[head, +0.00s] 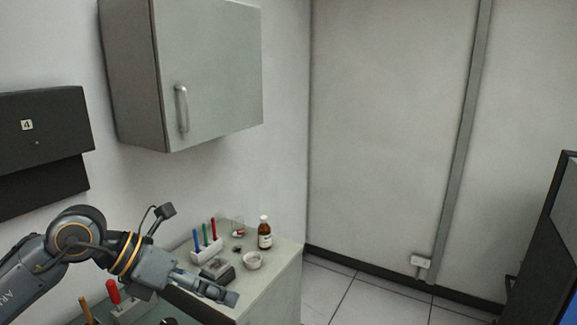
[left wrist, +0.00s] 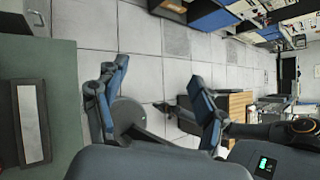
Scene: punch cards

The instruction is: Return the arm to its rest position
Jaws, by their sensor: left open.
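My left arm (head: 75,240) comes in from the left in the head view and reaches over the near part of the counter. My left gripper (head: 222,294) points right, above the counter's front area. In the left wrist view its two blue-grey fingers stand apart, with floor showing between them, so the gripper (left wrist: 157,98) is open and empty. My right gripper does not show in either view.
A red-handled tool (head: 114,292) stands near my arm. A wall cabinet (head: 210,75) hangs above.

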